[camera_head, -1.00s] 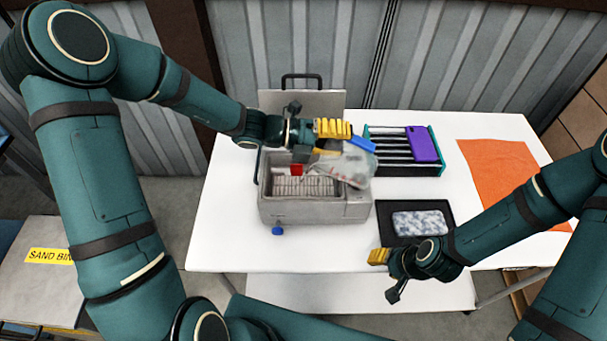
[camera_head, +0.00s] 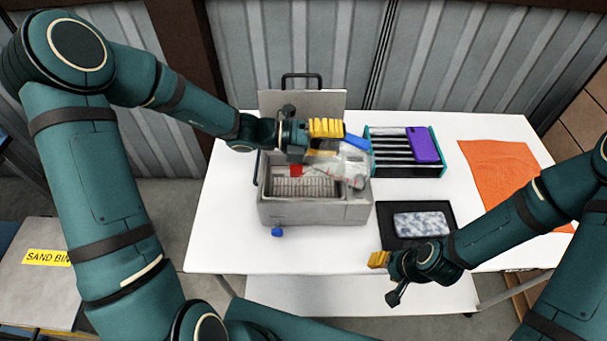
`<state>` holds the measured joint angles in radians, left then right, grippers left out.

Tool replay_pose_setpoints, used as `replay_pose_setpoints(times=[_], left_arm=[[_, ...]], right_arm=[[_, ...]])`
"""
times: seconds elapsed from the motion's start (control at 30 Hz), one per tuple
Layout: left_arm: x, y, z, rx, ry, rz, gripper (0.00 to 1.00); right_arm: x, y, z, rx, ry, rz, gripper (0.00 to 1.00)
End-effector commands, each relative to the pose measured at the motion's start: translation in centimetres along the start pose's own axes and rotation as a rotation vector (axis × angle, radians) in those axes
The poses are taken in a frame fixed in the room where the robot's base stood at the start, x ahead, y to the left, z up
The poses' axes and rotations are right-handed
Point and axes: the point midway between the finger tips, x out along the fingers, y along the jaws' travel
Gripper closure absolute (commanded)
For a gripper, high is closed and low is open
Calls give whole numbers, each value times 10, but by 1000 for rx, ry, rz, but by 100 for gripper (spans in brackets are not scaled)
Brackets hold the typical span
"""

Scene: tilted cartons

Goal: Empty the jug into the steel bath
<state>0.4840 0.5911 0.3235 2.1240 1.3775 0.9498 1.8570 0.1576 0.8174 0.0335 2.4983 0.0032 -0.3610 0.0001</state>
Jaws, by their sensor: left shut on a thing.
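The steel bath (camera_head: 300,213) stands on the white table, a box with its lid (camera_head: 300,103) raised at the back and a wire rack inside. My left gripper (camera_head: 325,140) is shut on the clear jug (camera_head: 340,172), above the bath's right part. The jug is tilted, with a blue part (camera_head: 356,142) at its upper right and red marks on its side. I cannot tell whether liquid is running out. A small red piece (camera_head: 296,170) shows at the jug's left. My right gripper (camera_head: 379,259) is at the table's front edge, apart from everything; its finger gap is not clear.
A rack (camera_head: 404,170) with a purple phone-like item (camera_head: 424,145) stands right of the bath. A black tray (camera_head: 388,237) with a patterned slab (camera_head: 421,224) lies in front of it. An orange cloth (camera_head: 500,180) covers the right side. A blue knob (camera_head: 277,232) is at the bath's front.

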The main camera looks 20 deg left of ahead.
Motion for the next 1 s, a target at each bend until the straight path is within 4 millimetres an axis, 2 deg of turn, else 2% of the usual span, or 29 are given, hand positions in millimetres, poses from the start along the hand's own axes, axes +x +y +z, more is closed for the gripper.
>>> replay_pose_setpoints(times=[1.0], left_arm=[[-10, 10, 3, -48, -8, -112, 100]], right_arm=[[-3, -1, -1, -1, 0, 0, 53]])
